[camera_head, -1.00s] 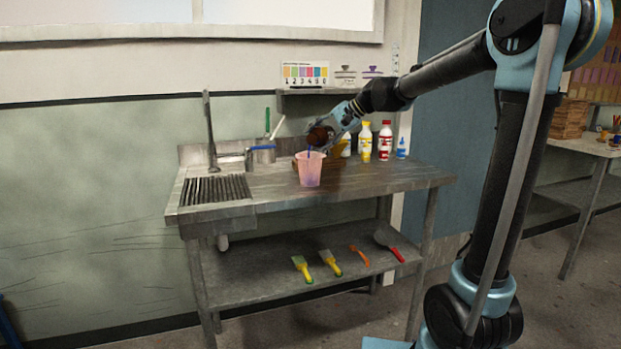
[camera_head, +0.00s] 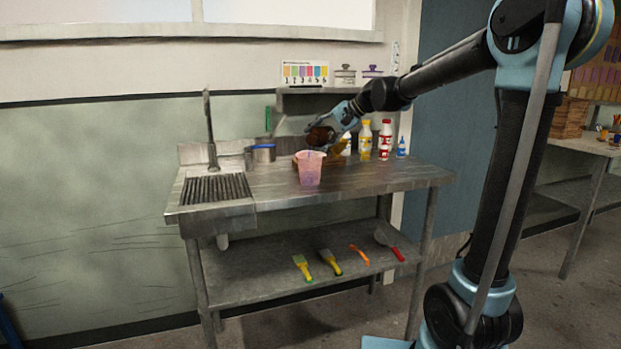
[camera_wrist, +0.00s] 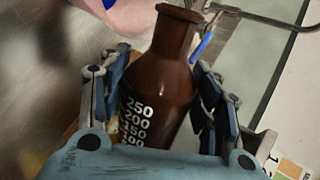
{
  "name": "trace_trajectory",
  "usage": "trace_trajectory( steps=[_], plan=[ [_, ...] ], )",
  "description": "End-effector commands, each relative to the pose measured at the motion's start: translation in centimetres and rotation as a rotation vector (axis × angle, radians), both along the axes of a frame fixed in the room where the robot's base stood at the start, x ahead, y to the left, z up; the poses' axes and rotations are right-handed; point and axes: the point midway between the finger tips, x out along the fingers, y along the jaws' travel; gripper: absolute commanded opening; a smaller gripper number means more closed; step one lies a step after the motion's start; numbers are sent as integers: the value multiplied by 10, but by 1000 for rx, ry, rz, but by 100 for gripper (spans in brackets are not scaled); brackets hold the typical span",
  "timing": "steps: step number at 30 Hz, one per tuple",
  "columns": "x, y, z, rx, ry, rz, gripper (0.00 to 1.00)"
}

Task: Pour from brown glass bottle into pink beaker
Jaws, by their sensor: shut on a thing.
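The brown glass bottle (camera_head: 321,136) is held in my gripper (camera_wrist: 160,108), tilted, just above and right of the pink beaker. In the wrist view the bottle (camera_wrist: 160,75) lies between both fingers, its neck pointing away from the palm, with white volume numbers on its side. The pink beaker (camera_head: 309,172) stands upright on the steel bench, with a purplish tint lower down. Part of the beaker (camera_wrist: 118,14) shows at the top of the wrist view, left of the bottle mouth. No stream is visible between bottle and beaker now. The bottle's contents are hidden.
The steel bench (camera_head: 390,181) has a sink grid (camera_head: 215,188) at left and a blue-handled pot (camera_head: 263,153) behind. Yellow (camera_head: 366,139), red-and-white (camera_head: 385,140) and blue (camera_head: 401,147) bottles stand at back right. A shelf (camera_head: 310,101) is above. Brushes lie on the lower shelf.

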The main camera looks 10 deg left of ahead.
Motion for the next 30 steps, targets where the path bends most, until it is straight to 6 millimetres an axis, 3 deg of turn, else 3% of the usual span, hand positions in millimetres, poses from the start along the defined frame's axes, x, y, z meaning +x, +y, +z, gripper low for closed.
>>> trace_trajectory(
  steps=[6, 15, 27, 30],
  plan=[
    [4, 0, 28, 21, 117, -2, 19],
    [10, -1, -1, 37, 207, -2, 19],
    [14, -2, -14, 47, 270, -2, 19],
    [13, -2, -1, 62, 352, -2, 19]
  ],
)
